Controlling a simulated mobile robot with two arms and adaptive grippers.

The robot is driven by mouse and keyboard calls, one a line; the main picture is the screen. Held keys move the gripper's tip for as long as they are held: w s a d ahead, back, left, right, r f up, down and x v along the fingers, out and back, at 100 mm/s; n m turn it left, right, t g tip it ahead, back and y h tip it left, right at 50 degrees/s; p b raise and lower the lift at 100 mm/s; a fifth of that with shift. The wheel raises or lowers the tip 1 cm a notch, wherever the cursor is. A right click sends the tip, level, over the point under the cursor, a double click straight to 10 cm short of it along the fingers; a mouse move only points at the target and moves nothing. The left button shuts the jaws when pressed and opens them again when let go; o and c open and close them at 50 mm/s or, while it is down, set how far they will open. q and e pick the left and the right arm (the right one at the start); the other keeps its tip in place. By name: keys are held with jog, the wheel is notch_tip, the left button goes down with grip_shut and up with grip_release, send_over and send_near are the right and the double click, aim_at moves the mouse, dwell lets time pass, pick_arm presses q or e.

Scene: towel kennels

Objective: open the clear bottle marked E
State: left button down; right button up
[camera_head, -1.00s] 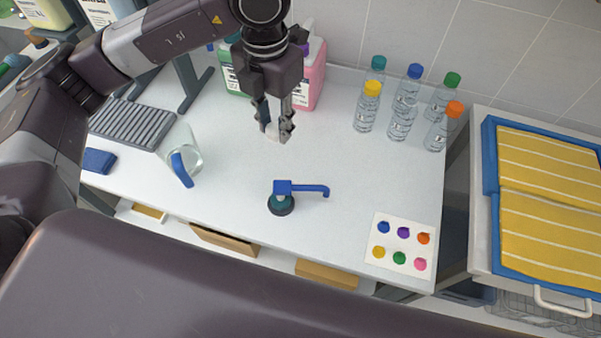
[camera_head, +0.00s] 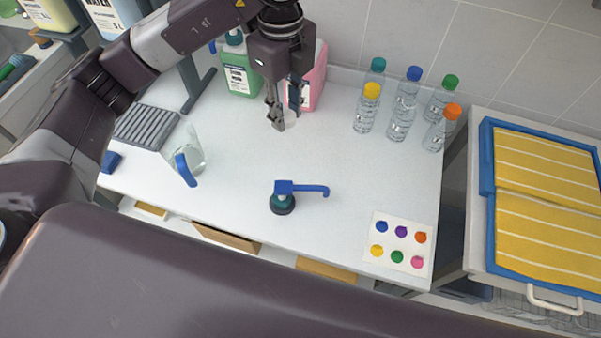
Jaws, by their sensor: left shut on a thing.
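Several clear bottles stand in a group at the back right of the white table: one with a teal cap (camera_head: 377,66), a blue cap (camera_head: 413,74), a green cap (camera_head: 450,82), a yellow cap (camera_head: 365,112) and an orange cap (camera_head: 437,133). On another clear bottle (camera_head: 400,124), front middle, I see no distinct coloured cap. Their letters are too small to read. My left gripper (camera_head: 285,120) is left of the bottles, apart from them, above the table. It is shut on a small pale thing (camera_head: 290,123), mostly hidden by the fingers. My right gripper is not in view.
A colour-dot card (camera_head: 399,243) lies front right; yellow towels (camera_head: 550,210) fill a blue tray.

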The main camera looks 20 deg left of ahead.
pick_arm(q)
send_over(290, 173)
notch_tip(290, 173, down, 16)
jog(key=shift+r+p, duration=0.25)
jog(key=shift+p, duration=0.2)
notch_tip(290, 173, down, 4)
jog(key=shift+f, duration=0.25)
jog(key=shift+f, duration=0.2)
jog(key=c, duration=1.6)
grip_release()
jog(key=shift+r, duration=0.15)
